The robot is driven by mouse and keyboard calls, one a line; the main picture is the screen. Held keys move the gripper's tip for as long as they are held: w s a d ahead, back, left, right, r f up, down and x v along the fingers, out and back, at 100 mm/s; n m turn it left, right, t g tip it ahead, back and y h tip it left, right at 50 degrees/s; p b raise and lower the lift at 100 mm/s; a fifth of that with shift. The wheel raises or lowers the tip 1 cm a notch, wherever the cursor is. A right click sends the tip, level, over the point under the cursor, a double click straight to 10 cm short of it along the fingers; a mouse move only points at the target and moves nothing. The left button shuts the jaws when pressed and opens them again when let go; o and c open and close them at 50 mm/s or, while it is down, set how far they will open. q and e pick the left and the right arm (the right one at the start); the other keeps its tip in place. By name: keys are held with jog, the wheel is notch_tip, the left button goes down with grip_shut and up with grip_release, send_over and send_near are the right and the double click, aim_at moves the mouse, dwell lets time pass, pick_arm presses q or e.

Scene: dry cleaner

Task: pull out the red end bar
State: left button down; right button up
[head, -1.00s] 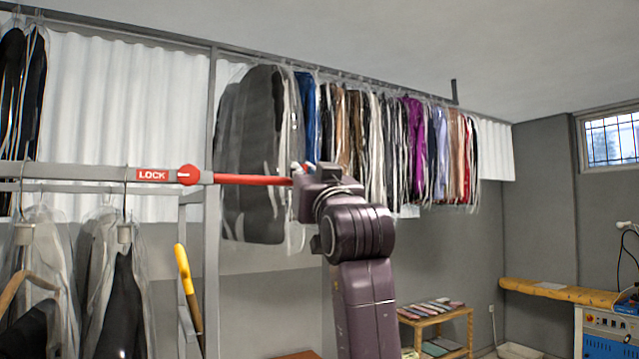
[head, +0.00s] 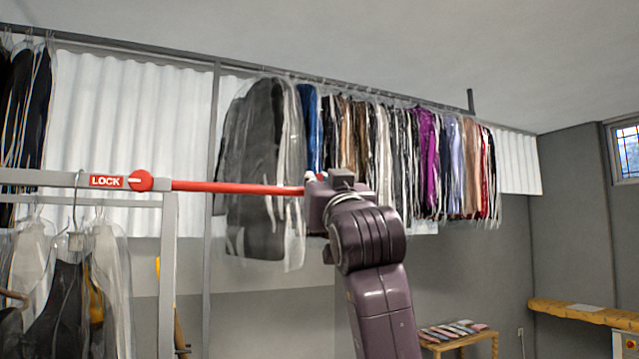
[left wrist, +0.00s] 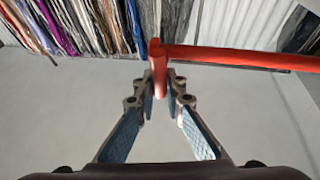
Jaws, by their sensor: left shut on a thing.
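The red end bar (head: 230,187) sticks out level to the right from a red round collar (head: 141,181) at the end of a grey rail, beside a red LOCK label (head: 107,182). My left gripper (head: 314,184) is at the bar's far right end, partly hidden by my own wrist in the head view. In the left wrist view, the bar (left wrist: 235,58) runs in from the right and its bent-down end sits between the fingertips of my left gripper (left wrist: 158,82), which are shut on it. My right gripper is not in view.
The grey rail (head: 35,178) holds bagged clothes on hangers at the left. A long row of bagged garments (head: 400,155) hangs behind the bar and my arm. A small wooden table (head: 455,342) with folded items stands at lower right. A wooden counter (head: 585,313) is farther right.

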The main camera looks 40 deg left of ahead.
pick_arm(q)
jog(key=c, duration=2.1)
grip_release()
jog(key=shift+o, duration=0.7)
jog(key=shift+d, duration=0.1)
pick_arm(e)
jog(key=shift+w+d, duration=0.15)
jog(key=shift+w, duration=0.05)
pick_arm(q)
jog(key=shift+s, duration=0.1)
jog(key=v, duration=1.2)
